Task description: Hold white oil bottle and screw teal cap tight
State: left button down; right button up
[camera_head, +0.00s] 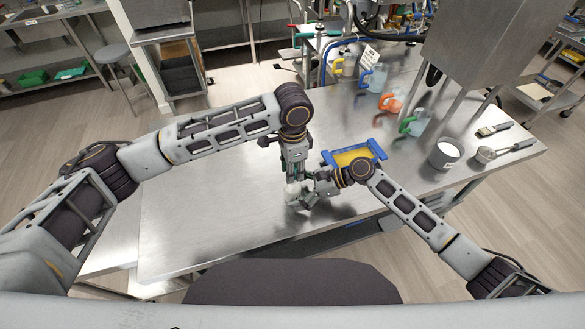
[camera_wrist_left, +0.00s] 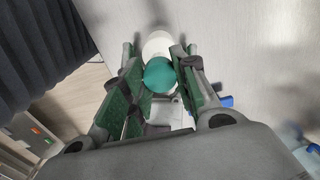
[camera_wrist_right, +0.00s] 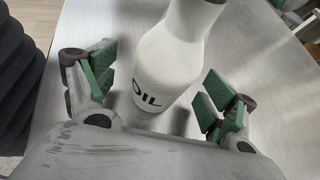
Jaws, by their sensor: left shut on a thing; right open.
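The white oil bottle (camera_wrist_right: 170,65) stands on the steel table, its "OIL" lettering facing my right wrist camera; its top is cut off there. In the head view the bottle (camera_head: 292,191) is mostly covered by my grippers. The teal cap (camera_wrist_left: 160,75) shows at the bottle's top in the left wrist view. My left gripper (camera_head: 295,175) comes down from above and is shut on the cap, with green pads on either side. My right gripper (camera_wrist_right: 155,85) is open, with one finger on each side of the bottle body and gaps visible between pads and bottle.
A blue-rimmed tray with yellow contents (camera_head: 356,157) lies just right of my grippers. Pitchers with orange (camera_head: 393,100) and green (camera_head: 415,122) handles, a metal pot (camera_head: 443,153) and utensils stand further right. The table's left part is clear (camera_head: 200,210).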

jog(key=shift+c, duration=0.4)
grip_shut()
dwell(1.1)
pick_arm(q)
jog(key=c, duration=1.6)
grip_release()
grip_shut()
jog(key=shift+r, duration=2.5)
